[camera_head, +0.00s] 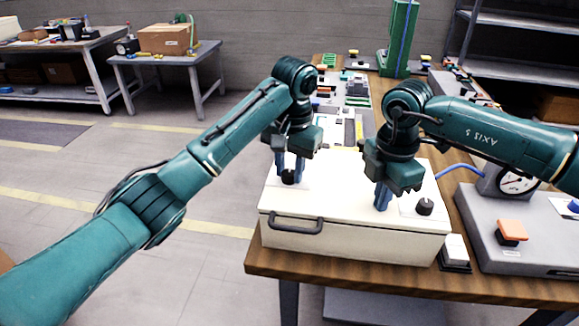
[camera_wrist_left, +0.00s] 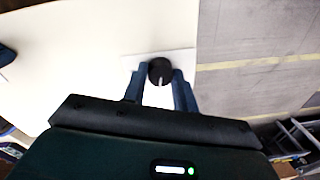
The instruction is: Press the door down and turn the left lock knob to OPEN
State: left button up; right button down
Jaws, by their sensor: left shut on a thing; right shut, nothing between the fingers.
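A white box with a flat door on top (camera_head: 345,205) stands on the wooden workbench, with a dark handle (camera_head: 296,224) on its front. The left lock knob (camera_head: 288,177) is black and round, on a pale plate; it also shows in the left wrist view (camera_wrist_left: 160,70) with a light pointer mark. My left gripper (camera_head: 289,169) is shut on this knob, one blue finger on each side. My right gripper (camera_head: 382,200) is shut and empty, fingertips pointing down at the door surface; whether they touch it is hard to tell. The right lock knob (camera_head: 425,206) stands apart to its right.
A grey unit with an orange button (camera_head: 511,231) and a gauge (camera_head: 515,183) stands right of the box. A small white switch block (camera_head: 455,251) sits by the box's right corner. The bench edge (camera_head: 400,284) runs in front. Trays and parts lie behind the box.

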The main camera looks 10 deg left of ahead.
aim_at(292, 173)
pick_arm(q)
jog(key=shift+n, duration=0.6)
pick_arm(e)
jog(key=shift+s+f, duration=0.1)
jog(key=shift+f, duration=0.2)
pick_arm(q)
jog(key=shift+n, duration=0.3)
jog(key=o, duration=1)
jog(key=shift+r, duration=0.1)
jog(key=r, duration=1.2)
jog(key=shift+s+d, duration=0.1)
jog(key=shift+d, duration=0.2)
